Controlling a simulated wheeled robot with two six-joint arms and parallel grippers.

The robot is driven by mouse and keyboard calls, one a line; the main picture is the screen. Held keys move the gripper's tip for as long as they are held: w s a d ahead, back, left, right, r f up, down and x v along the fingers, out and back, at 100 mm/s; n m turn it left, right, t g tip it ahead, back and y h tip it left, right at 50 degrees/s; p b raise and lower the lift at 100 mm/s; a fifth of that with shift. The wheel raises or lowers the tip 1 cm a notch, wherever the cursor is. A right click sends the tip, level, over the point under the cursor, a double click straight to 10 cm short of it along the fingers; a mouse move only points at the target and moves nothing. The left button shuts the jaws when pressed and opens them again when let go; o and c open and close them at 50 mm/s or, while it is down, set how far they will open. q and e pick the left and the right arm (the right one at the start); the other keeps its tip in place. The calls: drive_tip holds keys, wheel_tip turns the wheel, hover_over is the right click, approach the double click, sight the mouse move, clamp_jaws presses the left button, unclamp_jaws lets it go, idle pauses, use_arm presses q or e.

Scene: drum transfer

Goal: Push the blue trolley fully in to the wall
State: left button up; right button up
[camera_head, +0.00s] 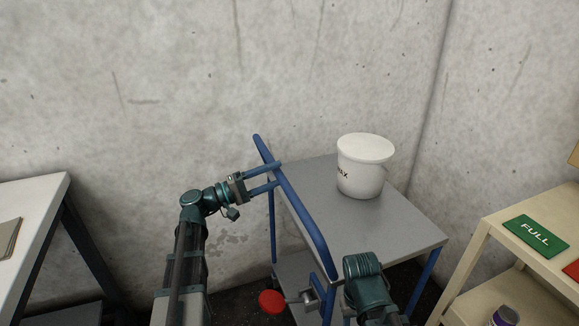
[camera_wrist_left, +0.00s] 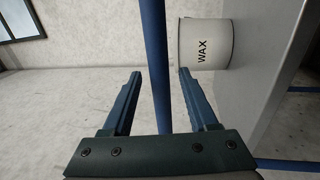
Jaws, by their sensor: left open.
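The blue trolley has a grey top (camera_head: 395,222) and a sloping blue handle bar (camera_head: 305,220); it stands with its far side near the concrete wall (camera_head: 180,80). My left gripper (camera_head: 277,173) is open at the upper part of the handle bar, one finger above the other. In the left wrist view the blue bar (camera_wrist_left: 155,50) runs between the two parted fingers of the gripper (camera_wrist_left: 160,78), and I see no clear contact. A white lidded bucket (camera_head: 362,178) marked WAX stands on the trolley top. My right gripper is not clearly visible; a green right arm link (camera_head: 367,283) shows.
A pale table (camera_head: 35,205) stands at the left. A cream shelf (camera_head: 500,225) with a green FULL sign (camera_head: 537,236) stands close by at the right. A red round piece (camera_head: 271,302) shows low by the trolley's near end.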

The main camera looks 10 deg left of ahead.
use_arm(q)
drive_tip(key=shift+p+x, duration=0.3)
drive_tip(key=shift+x, duration=2.1)
drive_tip(key=shift+c, duration=0.2)
clamp_jaws()
